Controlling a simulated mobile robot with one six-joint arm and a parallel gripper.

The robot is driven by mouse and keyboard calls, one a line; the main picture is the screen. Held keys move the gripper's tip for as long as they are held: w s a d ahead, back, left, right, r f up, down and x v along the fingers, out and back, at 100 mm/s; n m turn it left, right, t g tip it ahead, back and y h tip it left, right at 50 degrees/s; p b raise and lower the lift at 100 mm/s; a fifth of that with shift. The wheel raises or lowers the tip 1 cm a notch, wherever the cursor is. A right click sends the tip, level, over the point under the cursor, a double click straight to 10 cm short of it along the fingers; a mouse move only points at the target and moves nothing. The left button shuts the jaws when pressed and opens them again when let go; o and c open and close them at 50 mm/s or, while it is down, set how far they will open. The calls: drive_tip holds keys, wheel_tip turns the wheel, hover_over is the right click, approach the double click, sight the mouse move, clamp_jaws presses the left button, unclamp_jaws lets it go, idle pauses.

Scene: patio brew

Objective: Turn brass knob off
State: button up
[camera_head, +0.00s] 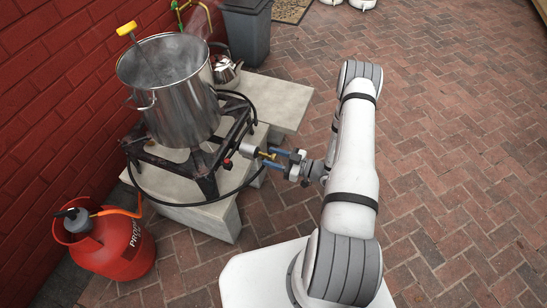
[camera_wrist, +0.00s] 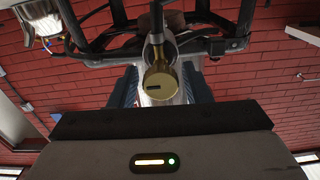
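The brass knob (camera_wrist: 160,82) is round with a dark slot and sits in the middle of the wrist view, on a fitting under the burner frame. In the head view the brass part (camera_head: 265,155) shows small at the right side of the black burner stand (camera_head: 206,184). My gripper (camera_head: 271,157) is at the knob, with one blue finger on each side of it. The fingers stand apart, and I see no clear contact with the knob. The wrist housing hides the lower part of the wrist view.
A red propane tank (camera_head: 117,247) with an orange hose stands at lower left. Concrete slabs (camera_head: 282,99) lie under the burner. Brick paving (camera_head: 450,150) is clear on the right.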

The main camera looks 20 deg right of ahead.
drive_tip(key=shift+o, duration=0.7)
drive_tip(key=v, duration=0.7)
drive_tip(key=shift+s+d, duration=0.25)
